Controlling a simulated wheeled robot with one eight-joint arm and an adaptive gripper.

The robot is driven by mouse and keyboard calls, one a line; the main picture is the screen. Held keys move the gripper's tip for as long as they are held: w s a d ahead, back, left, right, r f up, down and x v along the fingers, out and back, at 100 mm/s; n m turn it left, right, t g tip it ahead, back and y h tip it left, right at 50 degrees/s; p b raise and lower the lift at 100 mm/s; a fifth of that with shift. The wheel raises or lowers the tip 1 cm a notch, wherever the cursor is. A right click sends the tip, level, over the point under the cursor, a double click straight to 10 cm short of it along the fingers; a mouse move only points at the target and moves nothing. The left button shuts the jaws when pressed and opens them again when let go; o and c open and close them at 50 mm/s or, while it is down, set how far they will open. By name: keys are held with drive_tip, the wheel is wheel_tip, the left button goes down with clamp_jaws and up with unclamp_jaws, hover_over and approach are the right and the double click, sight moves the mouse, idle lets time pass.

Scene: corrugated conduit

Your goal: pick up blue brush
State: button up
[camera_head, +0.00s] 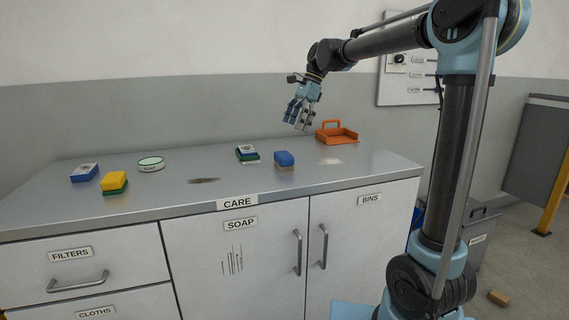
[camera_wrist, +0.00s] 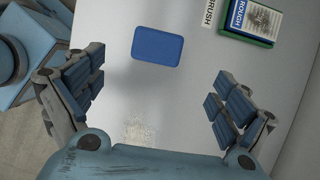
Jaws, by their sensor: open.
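The blue brush (camera_head: 284,158) stands on the grey counter with its blue block up and tan bristles below. It is near the counter's middle right. In the wrist view the blue brush (camera_wrist: 158,47) shows from above as a rounded blue rectangle, ahead of and between the two fingers. My gripper (camera_head: 299,122) hangs above the counter, higher than the brush and toward the back. In the wrist view my gripper (camera_wrist: 157,95) has its fingers wide apart with nothing between them, and the brush is not touched.
A blue and green packet (camera_head: 247,153) lies left of the brush; its label reads ROUGH (camera_wrist: 250,20). An orange tray with a handle (camera_head: 337,136) is at the back right. A yellow-green sponge (camera_head: 115,182), round tin (camera_head: 151,164) and blue packet (camera_head: 85,172) are left. A dark smear marks the counter.

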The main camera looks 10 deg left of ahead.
sight(285, 153)
drive_tip(key=x, duration=0.7)
drive_tip(key=shift+f, duration=0.3)
drive_tip(key=shift+d+x, duration=0.15)
drive_tip(key=shift+x, duration=1.2)
drive_tip(key=shift+d+x, duration=0.15)
drive_tip(key=shift+x, duration=1.2)
drive_tip(key=shift+f, duration=0.1)
drive_tip(key=c, duration=1.2)
